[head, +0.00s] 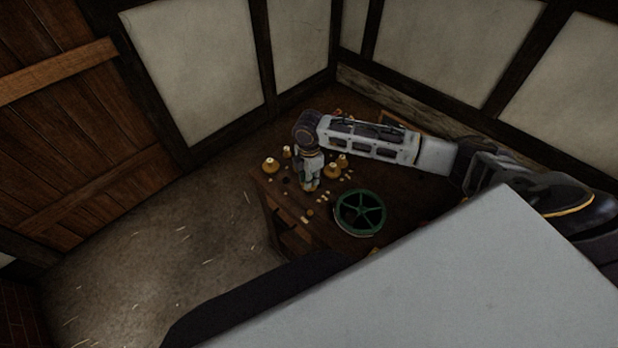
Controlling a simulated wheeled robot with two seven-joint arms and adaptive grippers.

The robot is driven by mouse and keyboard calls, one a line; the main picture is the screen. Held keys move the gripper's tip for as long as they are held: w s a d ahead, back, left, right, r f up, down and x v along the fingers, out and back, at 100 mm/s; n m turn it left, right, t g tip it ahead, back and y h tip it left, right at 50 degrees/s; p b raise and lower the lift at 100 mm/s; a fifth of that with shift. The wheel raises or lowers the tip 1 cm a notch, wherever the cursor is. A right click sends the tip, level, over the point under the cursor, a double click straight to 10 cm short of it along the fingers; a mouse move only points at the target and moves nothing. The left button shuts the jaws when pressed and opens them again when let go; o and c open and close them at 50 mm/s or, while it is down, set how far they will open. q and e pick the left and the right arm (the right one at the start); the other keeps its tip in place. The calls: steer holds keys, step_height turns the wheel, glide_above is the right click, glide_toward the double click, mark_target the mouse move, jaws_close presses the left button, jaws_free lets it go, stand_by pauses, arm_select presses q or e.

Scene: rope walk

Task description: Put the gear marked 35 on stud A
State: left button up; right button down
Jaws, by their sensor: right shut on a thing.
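My right gripper (309,184) points down over the dark wooden bench, among small brass-coloured pieces. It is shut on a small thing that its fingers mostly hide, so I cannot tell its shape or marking. A large green spoked wheel (344,214) lies on the bench to the right of the gripper, apart from it. Brass-coloured pieces with knobs stand near the gripper, one to the left (270,166) and one to the right (331,171). I cannot read the number 35 or the letter A anywhere. My left gripper is out of view.
Several small pale pieces (322,198) lie scattered between the gripper and the green wheel. The bench (277,204) stands in the corner against plaster walls with dark timbers. Open floor (170,260) lies to its left, before a wooden door (75,130).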

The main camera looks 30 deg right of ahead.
steer(key=shift+f+b, duration=0.9)
steer(key=shift+b, duration=0.05)
steer(key=shift+f, duration=0.3)
steer(key=shift+f, duration=0.35)
steer(key=shift+f, duration=0.1)
steer(key=shift+p, duration=0.65)
stand_by(0.4)
steer(key=shift+f, duration=0.5)
stand_by(0.9)
steer(key=c, duration=1.3)
jaws_free()
steer(key=shift+o, duration=0.2)
